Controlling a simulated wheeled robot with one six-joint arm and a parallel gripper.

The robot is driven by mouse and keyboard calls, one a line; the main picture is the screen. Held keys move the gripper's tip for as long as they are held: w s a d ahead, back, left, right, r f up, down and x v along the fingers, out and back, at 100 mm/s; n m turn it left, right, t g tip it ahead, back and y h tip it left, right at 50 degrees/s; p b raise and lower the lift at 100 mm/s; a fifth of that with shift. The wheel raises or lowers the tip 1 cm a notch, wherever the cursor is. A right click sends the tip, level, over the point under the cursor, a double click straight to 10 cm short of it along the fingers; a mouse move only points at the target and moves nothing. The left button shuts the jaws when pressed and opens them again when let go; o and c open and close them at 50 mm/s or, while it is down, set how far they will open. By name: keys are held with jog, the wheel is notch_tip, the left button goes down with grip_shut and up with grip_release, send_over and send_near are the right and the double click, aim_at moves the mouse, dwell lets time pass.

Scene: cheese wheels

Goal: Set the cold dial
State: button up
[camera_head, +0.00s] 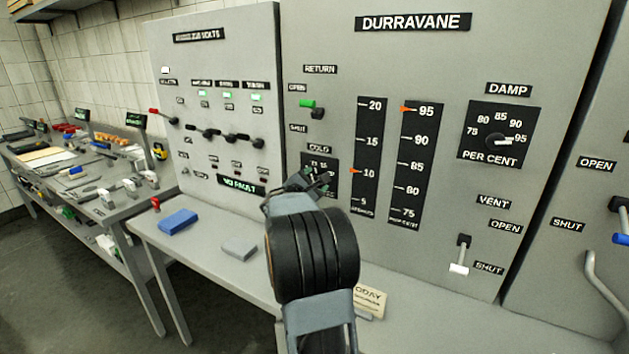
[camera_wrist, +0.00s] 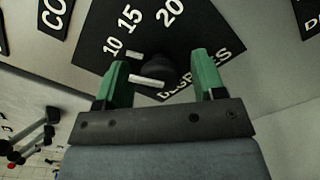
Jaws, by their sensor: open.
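The cold dial (camera_head: 320,162) is a black plate with white numbers on the grey panel, below the COLD label (camera_head: 319,148). My arm hides its lower part in the head view. In the wrist view the dial plate (camera_wrist: 215,28) shows 10, 15, 20 and DEGREES. Its dark knob (camera_wrist: 172,68) has a white pointer bar (camera_wrist: 147,80). My gripper (camera_wrist: 160,64) is open, with one green finger on each side of the knob. I cannot tell whether either finger touches it. In the head view my gripper (camera_head: 315,181) is at the dial.
The damp dial (camera_head: 498,135) and two vertical scales (camera_head: 368,155) are to the right. The RETURN lever (camera_head: 309,105) is above the cold dial. A blue block (camera_head: 178,221) and a grey block (camera_head: 239,247) lie on the ledge below. A cluttered bench (camera_head: 90,190) stands at left.

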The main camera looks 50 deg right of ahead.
jog(key=shift+d, duration=0.2)
jog(key=shift+c, duration=0.4)
jog(key=c, duration=0.8)
jog(key=shift+f+m+b, duration=0.25)
jog(key=shift+m+b, duration=0.05)
jog(key=shift+b, duration=0.5)
jog(key=shift+c, duration=0.2)
jog(key=m+b, duration=0.1)
jog(key=b, duration=0.3)
jog(key=shift+f+m+b, duration=0.25)
jog(key=shift+m+b, duration=0.05)
jog(key=shift+m, duration=0.1)
jog(key=m+b, duration=0.3)
jog(key=b, duration=0.3)
jog(key=shift+r+m, duration=0.15)
jog(key=shift+m, duration=0.15)
jog(key=shift+r+m+b, duration=0.2)
jog(key=shift+m+b, duration=0.6)
jog(key=shift+b, duration=0.45)
jog(key=shift+r, duration=0.1)
